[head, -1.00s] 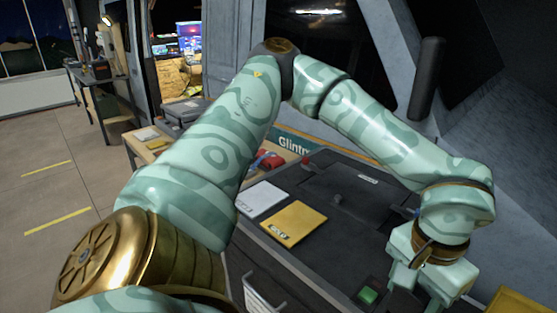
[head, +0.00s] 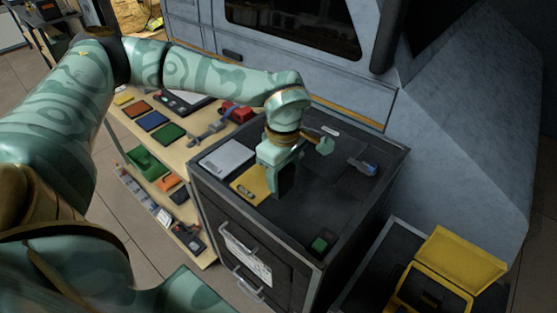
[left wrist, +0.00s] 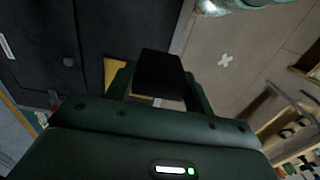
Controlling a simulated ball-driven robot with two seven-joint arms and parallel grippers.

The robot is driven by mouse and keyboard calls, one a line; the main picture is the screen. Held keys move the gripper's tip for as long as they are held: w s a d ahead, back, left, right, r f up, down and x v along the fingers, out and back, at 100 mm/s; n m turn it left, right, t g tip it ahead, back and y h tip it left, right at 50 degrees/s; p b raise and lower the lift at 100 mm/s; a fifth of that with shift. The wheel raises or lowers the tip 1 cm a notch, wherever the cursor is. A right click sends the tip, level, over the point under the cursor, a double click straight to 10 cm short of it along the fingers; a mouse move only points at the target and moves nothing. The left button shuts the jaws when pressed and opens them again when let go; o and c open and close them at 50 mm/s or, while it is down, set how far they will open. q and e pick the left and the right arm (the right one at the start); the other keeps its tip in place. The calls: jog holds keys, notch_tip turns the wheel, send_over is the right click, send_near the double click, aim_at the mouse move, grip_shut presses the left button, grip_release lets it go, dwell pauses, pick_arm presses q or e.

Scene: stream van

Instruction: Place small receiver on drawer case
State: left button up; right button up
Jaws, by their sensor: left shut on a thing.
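My left gripper (head: 282,172) is shut on a small black box, which looks like the small receiver (head: 286,181). The box also shows in the left wrist view (left wrist: 160,73), between the fingers. The gripper points down over the top of the black drawer case (head: 345,195), near the right edge of a yellow booklet (head: 246,187). Whether the box touches the top is hard to tell. My right gripper is not in view.
On the case top lie a white booklet (head: 228,158), a blue-grey tool (head: 362,166) and a green-topped item (head: 319,244). A wooden bench (head: 190,155) with several items stands left, an open yellow case (head: 455,262) right. The case top's middle right is clear.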

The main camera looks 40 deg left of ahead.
pick_arm(q)
jog(key=shift+w+a+f+b, duration=0.5)
jog(key=shift+w+a+f, duration=0.1)
jog(key=shift+w+f, duration=1.2)
jog(key=shift+w+a+f+b, duration=0.6)
jog(key=shift+w+f, duration=0.85)
jog(key=shift+f, duration=0.6)
jog(key=shift+w+a+f+b, duration=0.4)
jog(key=shift+w+a+f, duration=0.25)
jog(key=shift+w+f, duration=1.15)
jog(key=shift+s+f, duration=0.2)
jog(key=shift+f, duration=0.05)
jog(key=o, duration=1)
jog(key=shift+r, duration=0.1)
notch_tip(320, 180, up, 12)
jog(key=shift+r+p, duration=0.1)
jog(key=shift+p, duration=0.95)
